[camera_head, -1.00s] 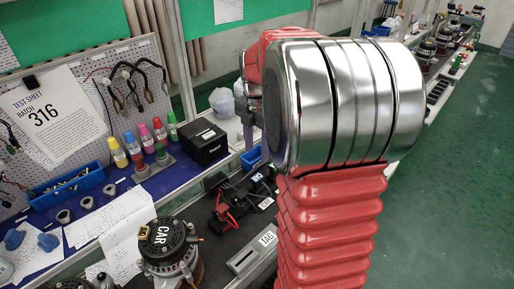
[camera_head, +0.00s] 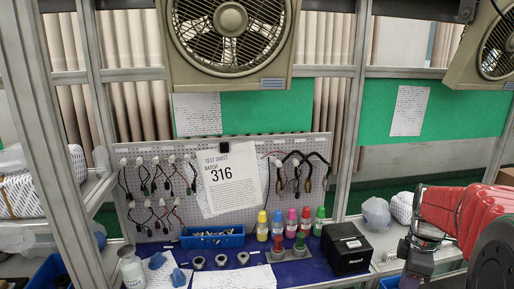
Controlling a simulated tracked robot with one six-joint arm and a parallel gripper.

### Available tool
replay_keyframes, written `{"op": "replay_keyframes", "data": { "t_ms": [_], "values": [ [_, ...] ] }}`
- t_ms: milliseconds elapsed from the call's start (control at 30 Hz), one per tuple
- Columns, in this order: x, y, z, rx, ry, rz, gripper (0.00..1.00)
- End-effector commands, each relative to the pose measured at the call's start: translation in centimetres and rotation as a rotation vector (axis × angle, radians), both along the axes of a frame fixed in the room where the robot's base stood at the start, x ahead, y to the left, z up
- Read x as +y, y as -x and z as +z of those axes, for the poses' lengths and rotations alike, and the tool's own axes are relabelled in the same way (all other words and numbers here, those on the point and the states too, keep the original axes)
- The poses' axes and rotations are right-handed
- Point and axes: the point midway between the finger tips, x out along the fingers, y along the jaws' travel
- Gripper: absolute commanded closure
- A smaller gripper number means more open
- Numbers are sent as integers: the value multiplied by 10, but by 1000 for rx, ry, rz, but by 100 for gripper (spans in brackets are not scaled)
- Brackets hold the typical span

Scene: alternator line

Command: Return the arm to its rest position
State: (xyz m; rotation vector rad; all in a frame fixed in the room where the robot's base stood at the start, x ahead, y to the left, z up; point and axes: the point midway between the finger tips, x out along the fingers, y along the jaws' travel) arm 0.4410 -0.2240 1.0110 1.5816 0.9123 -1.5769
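My arm shows at the right edge of the head view, with a red link and a dark round joint in front. My gripper (camera_head: 418,262) hangs at the far end of the red link, low at the right, over the bench beside the black box (camera_head: 346,250). Its fingertips are too small and partly cut off at the lower edge to tell open from shut. No held object can be made out.
A pegboard (camera_head: 150,222) with cables and a test sheet (camera_head: 230,178) stands behind the bench. Several coloured bottles (camera_head: 291,222), a blue bin (camera_head: 213,238) and papers (camera_head: 235,278) lie in front. Metal posts (camera_head: 351,110) frame the bench. A fan (camera_head: 229,38) hangs above.

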Motion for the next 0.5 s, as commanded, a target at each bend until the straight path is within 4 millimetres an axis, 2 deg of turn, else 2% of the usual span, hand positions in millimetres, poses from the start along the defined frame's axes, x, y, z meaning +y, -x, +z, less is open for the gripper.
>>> {"op": "replay_keyframes", "data": {
  "t_ms": [267, 500],
  "values": [
    [23, 18, 2, -31, 6, -367, 57],
    [55, 36, 11, -82, 3, -662, 57]
  ]
}}
